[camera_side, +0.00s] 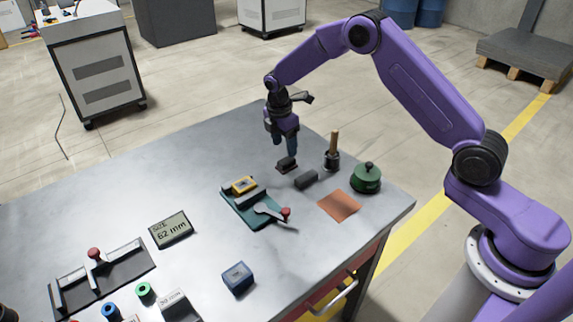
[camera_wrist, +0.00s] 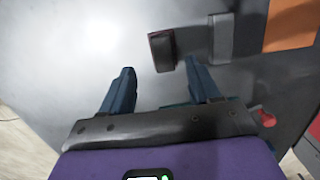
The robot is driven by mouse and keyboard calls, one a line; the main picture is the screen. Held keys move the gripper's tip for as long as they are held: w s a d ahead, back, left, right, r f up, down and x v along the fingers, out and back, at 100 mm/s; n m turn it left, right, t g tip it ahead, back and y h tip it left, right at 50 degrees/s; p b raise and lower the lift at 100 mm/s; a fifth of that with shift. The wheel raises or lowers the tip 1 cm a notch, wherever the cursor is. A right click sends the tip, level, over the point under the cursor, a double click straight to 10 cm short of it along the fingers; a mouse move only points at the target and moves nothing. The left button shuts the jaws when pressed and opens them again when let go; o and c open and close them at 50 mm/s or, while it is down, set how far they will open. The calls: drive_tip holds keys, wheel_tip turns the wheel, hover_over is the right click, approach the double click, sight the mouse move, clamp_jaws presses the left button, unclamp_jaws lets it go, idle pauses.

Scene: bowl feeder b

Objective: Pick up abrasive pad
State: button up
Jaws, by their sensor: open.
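A small dark block with a reddish-brown edge (camera_side: 286,165) lies on the grey table (camera_side: 215,165); it looks like the abrasive pad, though I cannot be sure. It also shows in the wrist view (camera_wrist: 163,50), just ahead of the gap between my fingertips. My gripper (camera_side: 291,153) points down close above it in the side view. In the wrist view my gripper (camera_wrist: 159,67) is open, one finger to each side, with nothing held. Whether the fingertips overlap the block in height I cannot tell.
A grey block (camera_side: 306,179) lies right of the dark block, then an orange-brown sheet (camera_side: 339,206). A wooden-handled tool in a dark holder (camera_side: 333,152) and a green lidded pot (camera_side: 366,178) stand behind. A teal fixture (camera_side: 253,212) with a red-knobbed clamp is in front.

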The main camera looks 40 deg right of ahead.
sight(286, 160)
drive_tip(key=shift+s+d+f, duration=0.1)
drive_tip(key=shift+f, duration=1.2)
drive_tip(key=shift+s+d+f, duration=0.1)
drive_tip(key=shift+f, duration=1.2)
clamp_jaws()
